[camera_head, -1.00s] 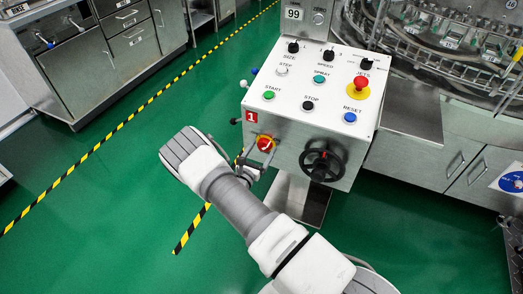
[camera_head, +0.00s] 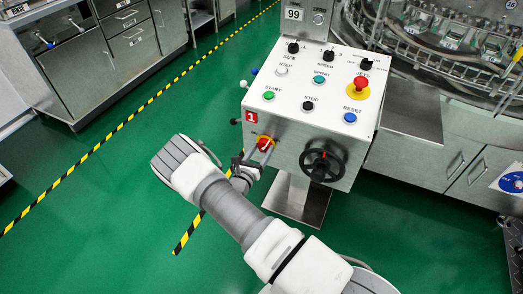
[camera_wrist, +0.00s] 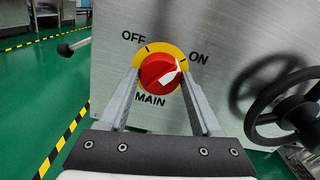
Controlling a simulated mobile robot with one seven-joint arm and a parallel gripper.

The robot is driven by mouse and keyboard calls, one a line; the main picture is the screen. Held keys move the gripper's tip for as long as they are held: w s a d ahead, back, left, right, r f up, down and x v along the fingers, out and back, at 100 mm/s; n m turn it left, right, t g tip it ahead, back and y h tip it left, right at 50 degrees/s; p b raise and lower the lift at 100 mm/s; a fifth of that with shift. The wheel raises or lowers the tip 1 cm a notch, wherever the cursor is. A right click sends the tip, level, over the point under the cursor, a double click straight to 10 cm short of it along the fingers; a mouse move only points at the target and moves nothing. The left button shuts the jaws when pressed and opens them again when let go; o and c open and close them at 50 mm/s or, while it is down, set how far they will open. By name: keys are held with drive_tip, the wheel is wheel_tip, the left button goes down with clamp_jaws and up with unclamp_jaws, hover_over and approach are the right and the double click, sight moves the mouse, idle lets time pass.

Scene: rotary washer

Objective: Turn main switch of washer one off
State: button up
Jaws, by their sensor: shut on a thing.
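The main switch is a red round knob (camera_wrist: 158,71) on a yellow plate, with a white mark. The plate is labelled OFF at upper left, ON at upper right and MAIN below. The white mark points to the upper right, towards ON. My gripper (camera_wrist: 160,76) has one finger on each side of the knob and is shut on it. In the head view the knob (camera_head: 265,143) is on the front of the control box (camera_head: 285,140) marked 1, low on the left. My gripper (camera_head: 258,158) reaches it from below, and my wrist partly hides the fingers.
A black handwheel (camera_head: 322,160) sticks out to the right of the switch, also in the wrist view (camera_wrist: 285,105). A red emergency button (camera_head: 361,85) and several coloured buttons are on the sloped top. Small ball-ended levers (camera_head: 237,121) stick out at left. Green floor is open at left.

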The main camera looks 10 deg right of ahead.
drive_tip(key=n, duration=0.4)
drive_tip(key=shift+n, duration=0.3)
drive_tip(key=n, duration=0.3)
drive_tip(key=shift+n, duration=0.4)
drive_tip(key=n, duration=0.4)
drive_tip(key=shift+f, duration=0.1)
drive_tip(key=shift+s+n+p, duration=0.1)
drive_tip(key=shift+n+p, duration=0.2)
drive_tip(key=shift+n, duration=1.2)
drive_tip(key=o, duration=1.4)
drive_tip(key=shift+c, duration=0.2)
